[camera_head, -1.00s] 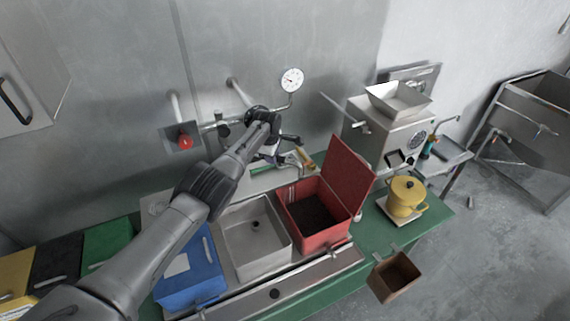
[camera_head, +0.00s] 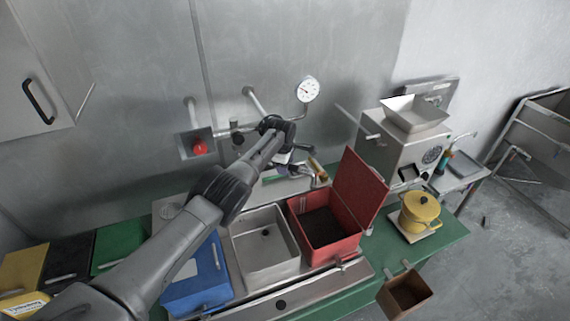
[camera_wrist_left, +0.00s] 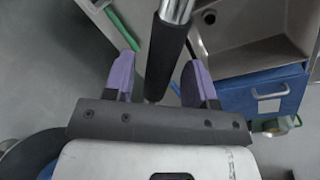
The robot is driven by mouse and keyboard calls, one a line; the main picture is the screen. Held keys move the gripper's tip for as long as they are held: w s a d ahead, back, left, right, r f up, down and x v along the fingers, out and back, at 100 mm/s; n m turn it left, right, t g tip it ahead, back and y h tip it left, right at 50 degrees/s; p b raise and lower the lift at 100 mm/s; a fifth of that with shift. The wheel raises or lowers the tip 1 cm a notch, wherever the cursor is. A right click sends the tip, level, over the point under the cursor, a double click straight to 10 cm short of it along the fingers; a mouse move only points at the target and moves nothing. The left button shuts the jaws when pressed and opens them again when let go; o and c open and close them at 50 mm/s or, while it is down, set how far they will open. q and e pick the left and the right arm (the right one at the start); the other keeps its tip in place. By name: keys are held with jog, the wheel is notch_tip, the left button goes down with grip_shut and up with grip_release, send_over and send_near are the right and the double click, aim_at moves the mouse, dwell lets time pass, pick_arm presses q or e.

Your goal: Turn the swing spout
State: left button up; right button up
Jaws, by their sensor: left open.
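The swing spout (camera_wrist_left: 168,48) shows in the left wrist view as a chrome tube with a black sleeve. The sleeve lies between the two purple fingers of my left gripper (camera_wrist_left: 160,72), which is open with a visible gap on both sides of it. In the head view, my left gripper (camera_head: 284,158) is beside the wall pipes above the back of the counter, mostly hidden by its own wrist. The spout is largely hidden there, with a curved chrome piece (camera_head: 318,172) showing to the right. My right gripper is not in view.
Below are a steel sink (camera_head: 262,262), a blue bin (camera_head: 190,285) and a red box (camera_head: 330,250) with its lid raised. A gauge (camera_head: 307,90) and red knob (camera_head: 200,147) are on the wall. A grinder (camera_head: 400,145) and yellow pot (camera_head: 420,208) stand right.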

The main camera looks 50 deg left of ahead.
pick_arm(q)
jog(key=shift+r, duration=0.1)
jog(key=shift+r+p, duration=0.2)
jog(key=shift+p, duration=0.15)
jog(key=r+p, duration=0.2)
jog(key=r, duration=0.1)
jog(key=shift+s+d+p, duration=0.1)
jog(key=shift+s+p, duration=0.2)
notch_tip(320, 180, up, 10)
jog(key=s+b, duration=0.1)
jog(key=shift+s+d, duration=0.4)
jog(key=shift+d, duration=0.05)
